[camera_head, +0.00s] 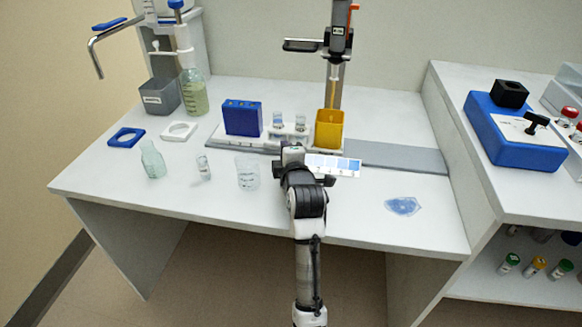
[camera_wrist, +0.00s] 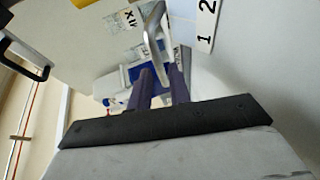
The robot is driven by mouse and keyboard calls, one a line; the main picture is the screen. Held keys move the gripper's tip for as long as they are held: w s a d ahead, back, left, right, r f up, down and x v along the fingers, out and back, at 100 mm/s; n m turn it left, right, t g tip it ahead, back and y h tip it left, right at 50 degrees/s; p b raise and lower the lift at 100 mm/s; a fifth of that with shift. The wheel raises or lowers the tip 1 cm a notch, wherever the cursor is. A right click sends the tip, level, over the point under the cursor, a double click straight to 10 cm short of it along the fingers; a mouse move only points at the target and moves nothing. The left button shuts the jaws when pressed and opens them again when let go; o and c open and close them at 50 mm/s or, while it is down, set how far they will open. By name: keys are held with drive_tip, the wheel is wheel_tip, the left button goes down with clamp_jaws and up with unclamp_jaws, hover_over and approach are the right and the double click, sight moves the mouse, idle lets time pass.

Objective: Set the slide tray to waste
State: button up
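What I take for the slide tray (camera_head: 262,149) is a low white carriage on a grey rail. It bears a blue block (camera_head: 242,118), small vials (camera_head: 278,119) and a yellow bin (camera_head: 329,129). My gripper (camera_head: 291,153) is low at the tray's front edge. In the wrist view, its two purple fingers (camera_wrist: 160,88) stand a narrow gap apart, with a curved metal bar (camera_wrist: 158,52) reaching in line between them. I cannot tell whether they press on it. No waste marking is readable.
A strip with blue squares (camera_head: 333,165) lies right of my gripper. Bare grey rail (camera_head: 400,158) extends rightward. A clear bottle (camera_head: 152,160), a vial (camera_head: 204,168) and a beaker (camera_head: 247,172) stand left of my arm. A blue patch (camera_head: 403,206) lies front right. A tower (camera_head: 338,60) rises behind.

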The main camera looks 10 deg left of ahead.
drive_tip(key=b+v, duration=0.1)
drive_tip(key=v, duration=1)
drive_tip(key=shift+s+d+r, duration=0.1)
drive_tip(key=shift+s, duration=0.2)
